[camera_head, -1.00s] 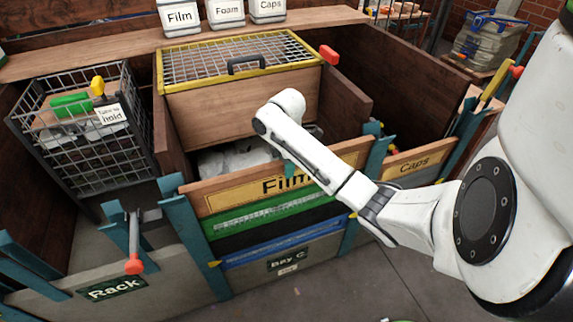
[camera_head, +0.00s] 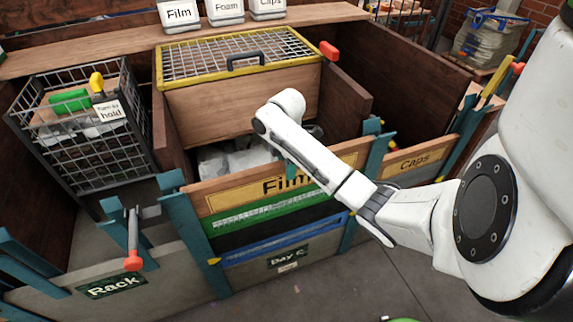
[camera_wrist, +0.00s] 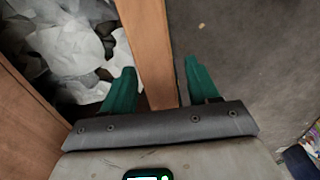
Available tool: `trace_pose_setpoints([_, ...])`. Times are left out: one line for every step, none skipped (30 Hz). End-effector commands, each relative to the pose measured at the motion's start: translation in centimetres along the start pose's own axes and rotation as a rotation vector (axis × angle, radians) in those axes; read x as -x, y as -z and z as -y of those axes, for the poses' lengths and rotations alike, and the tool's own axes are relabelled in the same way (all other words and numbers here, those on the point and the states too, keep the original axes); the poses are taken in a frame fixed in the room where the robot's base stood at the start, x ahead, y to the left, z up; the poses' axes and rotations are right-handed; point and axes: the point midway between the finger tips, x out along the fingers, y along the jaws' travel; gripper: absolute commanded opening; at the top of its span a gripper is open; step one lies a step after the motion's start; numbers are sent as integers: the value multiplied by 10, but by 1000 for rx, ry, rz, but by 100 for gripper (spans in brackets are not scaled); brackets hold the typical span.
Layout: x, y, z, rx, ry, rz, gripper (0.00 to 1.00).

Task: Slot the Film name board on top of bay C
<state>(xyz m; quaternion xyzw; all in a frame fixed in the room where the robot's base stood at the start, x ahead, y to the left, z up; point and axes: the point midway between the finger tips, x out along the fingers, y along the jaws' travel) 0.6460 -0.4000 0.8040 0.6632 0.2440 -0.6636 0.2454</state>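The Film name board (camera_head: 238,197) is a wooden plank with a yellow label, lying across the front of bay C. It rests above a green board (camera_head: 228,226), its ends by blue-green posts (camera_head: 190,235). My arm partly covers its lettering and right part. In the wrist view, the plank edge (camera_wrist: 150,50) runs between the two green fingers of my gripper (camera_wrist: 160,82). The left finger is close to the plank and a gap shows by the right one, so the gripper looks open around it. In the head view only a bit of green finger shows, at the board.
Bay C holds crumpled white film (camera_head: 235,155); behind is a mesh lid with yellow frame (camera_head: 240,85). A wire basket (camera_head: 90,155) stands left, above the Rack panel (camera_head: 110,286). The Caps board (camera_head: 410,160) is right.

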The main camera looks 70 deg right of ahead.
Motion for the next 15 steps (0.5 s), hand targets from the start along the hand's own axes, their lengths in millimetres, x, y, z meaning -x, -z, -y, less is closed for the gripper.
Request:
trace_pose_setpoints([0,0,0,0,1,0,64])
trace_pose_setpoints([0,0,0,0,1,0,64])
trace_pose_setpoints([-1,0,0,0,1,0,64])
trace_pose_setpoints([-1,0,0,0,1,0,64])
trace_pose_setpoints([-1,0,0,0,1,0,64])
trace_pose_setpoints([-3,1,2,0,6,-1,64])
trace_pose_setpoints([-3,1,1,0,6,-1,64])
trace_pose_setpoints([-2,1,1,0,5,-1,64])
trace_pose_setpoints([-1,1,1,0,4,-1,64])
trace_pose_setpoints([1,1,1,0,4,-1,64])
trace_pose_setpoints([3,1,1,0,3,-1,64])
trace_pose_setpoints([7,1,1,0,3,-1,64])
trace_pose_setpoints([11,1,0,0,3,-1,64])
trace_pose_setpoints([15,1,0,0,1,-1,64])
trace_pose_setpoints([22,1,0,1,0,-1,64])
